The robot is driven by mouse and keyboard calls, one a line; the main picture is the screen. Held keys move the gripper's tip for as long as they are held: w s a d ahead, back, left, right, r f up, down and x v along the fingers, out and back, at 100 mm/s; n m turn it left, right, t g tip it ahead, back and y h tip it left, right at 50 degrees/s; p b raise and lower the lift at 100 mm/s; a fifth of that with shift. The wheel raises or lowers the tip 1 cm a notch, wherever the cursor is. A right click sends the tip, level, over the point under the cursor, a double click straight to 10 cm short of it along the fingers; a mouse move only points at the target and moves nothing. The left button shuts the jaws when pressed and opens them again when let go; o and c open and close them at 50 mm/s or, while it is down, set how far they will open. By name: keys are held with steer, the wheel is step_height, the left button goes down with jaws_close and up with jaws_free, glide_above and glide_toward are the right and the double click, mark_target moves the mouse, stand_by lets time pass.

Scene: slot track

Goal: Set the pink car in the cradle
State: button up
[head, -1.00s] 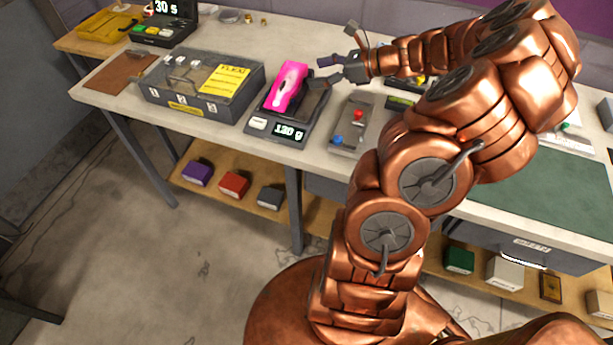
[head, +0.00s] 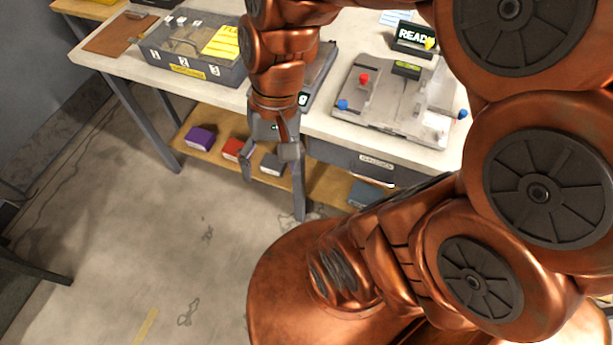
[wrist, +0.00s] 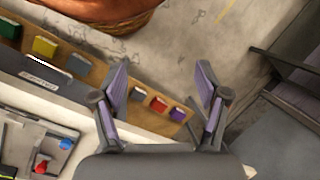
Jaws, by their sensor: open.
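The pink car shows in neither current view; my arm covers most of the scale (head: 323,72) where it lay a second ago. My gripper (head: 272,196) is open and empty, pointing down in front of the table edge, above the floor and beside the lower shelf. In the wrist view its two fingers (wrist: 163,70) stand wide apart with nothing held between them. A grey fixture (head: 385,122) with a red knob and blue knobs lies on the table right of the scale. I cannot tell whether it is the cradle. Part of it also shows in the wrist view (wrist: 18,135).
A grey toolbox (head: 195,50) with a yellow label stands left of the scale. A READY display (head: 415,38) is behind the fixture. Purple (head: 201,137), red and grey boxes sit on the lower shelf (head: 222,155) near my fingers. The floor in front is clear.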

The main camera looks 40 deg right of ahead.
steer(key=s+d+n+h, duration=0.2)
steer(key=s+d+n, duration=0.1)
steer(key=s, duration=0.3)
steer(key=shift+f+n+h, duration=0.15)
steer(key=shift+n+h, duration=0.25)
